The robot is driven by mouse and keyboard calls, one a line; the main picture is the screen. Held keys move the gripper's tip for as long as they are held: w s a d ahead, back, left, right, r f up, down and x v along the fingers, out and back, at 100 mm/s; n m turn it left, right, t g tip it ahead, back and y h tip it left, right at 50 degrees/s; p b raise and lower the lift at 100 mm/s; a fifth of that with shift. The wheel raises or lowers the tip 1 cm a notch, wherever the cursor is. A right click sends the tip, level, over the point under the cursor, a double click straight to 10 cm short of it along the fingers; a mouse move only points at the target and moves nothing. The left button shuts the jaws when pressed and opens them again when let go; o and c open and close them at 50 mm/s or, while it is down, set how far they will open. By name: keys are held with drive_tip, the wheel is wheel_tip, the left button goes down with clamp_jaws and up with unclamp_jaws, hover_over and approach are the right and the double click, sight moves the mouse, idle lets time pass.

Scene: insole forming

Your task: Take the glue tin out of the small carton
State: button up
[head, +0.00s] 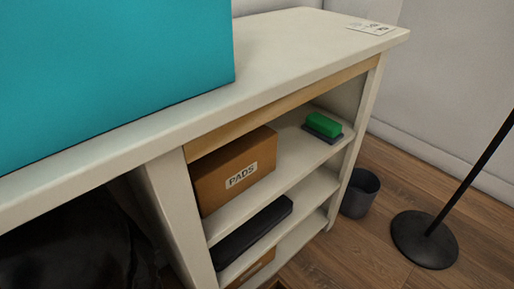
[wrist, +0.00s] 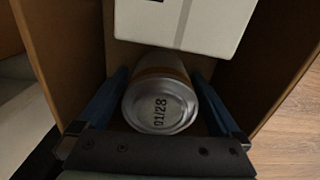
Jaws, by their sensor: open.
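In the wrist view, the glue tin (wrist: 160,106) lies with a round silver end toward me, printed with what looks like "01/28". An orange-brown band shows on its side behind the rim. It sits between the brown walls of the small carton (wrist: 62,45). My gripper (wrist: 161,82) is open, with one blue finger on each side of the tin. I cannot tell whether the fingers touch it. The far part of the tin is hidden under a white box. My gripper does not show in the head view.
The white box (wrist: 190,22) is just above the tin. In the head view, a shelf unit (head: 290,55) holds a carton marked PADS (head: 225,170), a green block (head: 323,124) and a black case (head: 255,235). A teal box (head: 110,75) stands on top. A bin (head: 360,193) and stand base (head: 424,240) are at right.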

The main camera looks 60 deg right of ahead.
drive_tip(key=c, duration=1.4)
drive_tip(key=shift+c, duration=0.5)
drive_tip(key=shift+r, duration=0.15)
